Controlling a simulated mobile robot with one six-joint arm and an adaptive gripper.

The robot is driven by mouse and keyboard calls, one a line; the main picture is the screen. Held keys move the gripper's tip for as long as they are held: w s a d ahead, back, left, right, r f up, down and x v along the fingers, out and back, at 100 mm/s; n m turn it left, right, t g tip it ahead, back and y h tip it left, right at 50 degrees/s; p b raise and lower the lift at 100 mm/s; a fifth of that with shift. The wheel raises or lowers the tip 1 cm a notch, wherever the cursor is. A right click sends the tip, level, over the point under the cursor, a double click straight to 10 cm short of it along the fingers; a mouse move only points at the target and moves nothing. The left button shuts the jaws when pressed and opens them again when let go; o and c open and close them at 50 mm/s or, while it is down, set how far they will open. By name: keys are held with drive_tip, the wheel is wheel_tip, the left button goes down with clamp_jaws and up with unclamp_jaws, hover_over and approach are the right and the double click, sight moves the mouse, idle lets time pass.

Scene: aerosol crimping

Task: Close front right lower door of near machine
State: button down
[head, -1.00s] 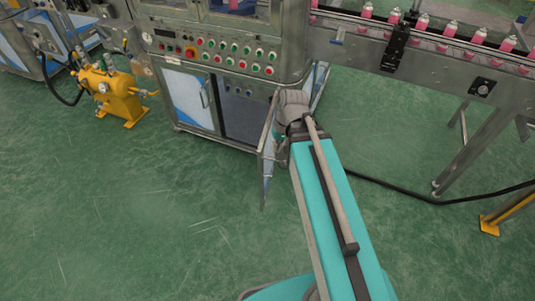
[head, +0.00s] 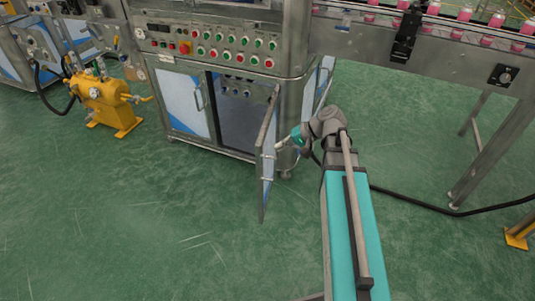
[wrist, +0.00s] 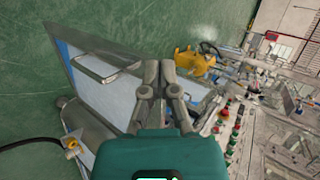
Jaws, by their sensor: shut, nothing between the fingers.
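The front right lower door (head: 267,160) of the near machine (head: 225,45) stands open, swung out toward me and seen nearly edge-on in the head view. Its cabinet opening (head: 240,112) is exposed. My gripper (head: 279,146) is at the right, outer side of the door, fingers pointing at it; I cannot tell whether they touch. In the wrist view the door's outer face (wrist: 118,92) fills the left, with its handle (wrist: 97,72) left of my gripper (wrist: 159,70). The fingers are close together, shut and empty.
The left lower door (head: 180,100) is closed. A button panel (head: 220,45) is above the doors. A conveyor with pink cans (head: 430,28) stands at right, with a black cable (head: 420,200) on the floor. A yellow unit (head: 108,100) stands left. The front floor is clear.

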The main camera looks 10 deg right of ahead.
sight(263, 141)
drive_tip(key=w+d+f+m+t+y+b, duration=0.1)
drive_tip(key=w+d+f+t+y+b, duration=0.1)
drive_tip(key=d+b, duration=0.3)
drive_tip(key=w+d+f+t+y+b, duration=0.1)
drive_tip(key=d+f+t+y+b, duration=0.2)
drive_tip(key=d+b, duration=0.3)
drive_tip(key=shift+w+f+m+y+b, duration=0.45)
drive_tip(key=shift+f+b, duration=0.4)
drive_tip(key=shift+b, duration=1.75)
drive_tip(key=shift+a, duration=0.1)
drive_tip(key=shift+x, duration=6.9)
